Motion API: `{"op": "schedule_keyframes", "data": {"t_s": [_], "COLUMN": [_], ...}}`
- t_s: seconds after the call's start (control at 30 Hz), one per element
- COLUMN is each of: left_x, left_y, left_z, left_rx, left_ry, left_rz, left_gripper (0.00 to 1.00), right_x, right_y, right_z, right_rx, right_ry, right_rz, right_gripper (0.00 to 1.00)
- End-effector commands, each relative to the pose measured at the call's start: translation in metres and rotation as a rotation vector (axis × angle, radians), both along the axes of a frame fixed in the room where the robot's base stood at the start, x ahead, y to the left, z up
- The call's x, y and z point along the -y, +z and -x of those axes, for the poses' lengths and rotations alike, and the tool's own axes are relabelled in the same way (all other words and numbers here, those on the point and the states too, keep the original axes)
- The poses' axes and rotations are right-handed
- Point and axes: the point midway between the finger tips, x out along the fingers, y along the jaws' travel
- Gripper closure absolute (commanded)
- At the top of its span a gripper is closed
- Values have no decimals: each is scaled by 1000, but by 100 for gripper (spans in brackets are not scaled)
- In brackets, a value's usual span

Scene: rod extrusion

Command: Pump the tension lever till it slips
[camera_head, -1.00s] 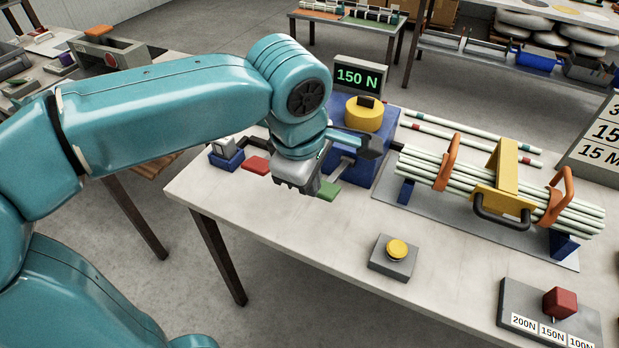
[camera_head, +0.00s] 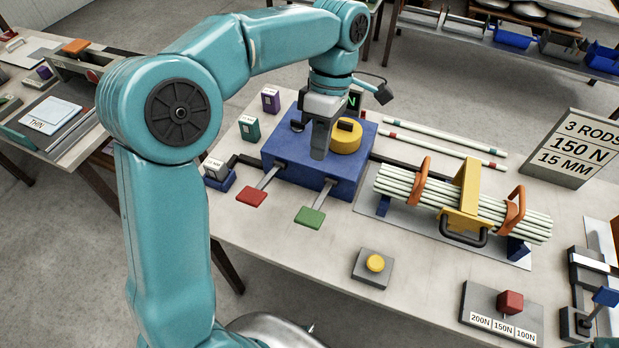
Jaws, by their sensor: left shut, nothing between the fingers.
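A blue machine (camera_head: 342,184) stands on the bench with a red-ended lever (camera_head: 252,197) and a green-ended lever (camera_head: 310,217) sticking out of its front. Which of them is the tension lever, I cannot tell. A yellow round knob (camera_head: 346,140) with a black grip sits on top of the machine. My left gripper (camera_head: 318,156) is shut and empty, pointing down over the machine's top, just left of the yellow knob. It is away from both levers. Whether it touches the machine is unclear. The display (camera_head: 354,102) behind is mostly hidden by my arm. My right gripper is not in view.
A rod bundle (camera_head: 400,185) with orange clamps and a yellow handle lies right of the machine. A sign (camera_head: 570,148) reads 3 RODS, 150 N, 15 MM. A yellow button (camera_head: 375,263) and a red-knob selector (camera_head: 509,303) stand in front. Bare bench lies between them.

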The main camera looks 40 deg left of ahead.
Motion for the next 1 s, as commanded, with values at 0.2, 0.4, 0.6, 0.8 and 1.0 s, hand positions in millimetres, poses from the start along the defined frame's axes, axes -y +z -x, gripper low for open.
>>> {"op": "schedule_keyframes", "data": {"t_s": [0.2,0.4,0.6,0.8,1.0], "left_x": [1,1,0,3,5], "left_y": [3,2,-13,-51,-91], "left_z": [3,4,7,19,32], "left_rx": [-8,-7,-9,-11,-13], "left_ry": [6,6,5,5,5], "left_rz": [0,0,-1,0,-1], "left_gripper": [100,100,100,100,100], "right_x": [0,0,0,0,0], "right_y": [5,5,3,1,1], "right_z": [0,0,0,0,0], "right_rx": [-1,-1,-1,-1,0], "right_ry": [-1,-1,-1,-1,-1], "right_rz": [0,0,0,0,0], "right_gripper": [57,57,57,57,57]}}
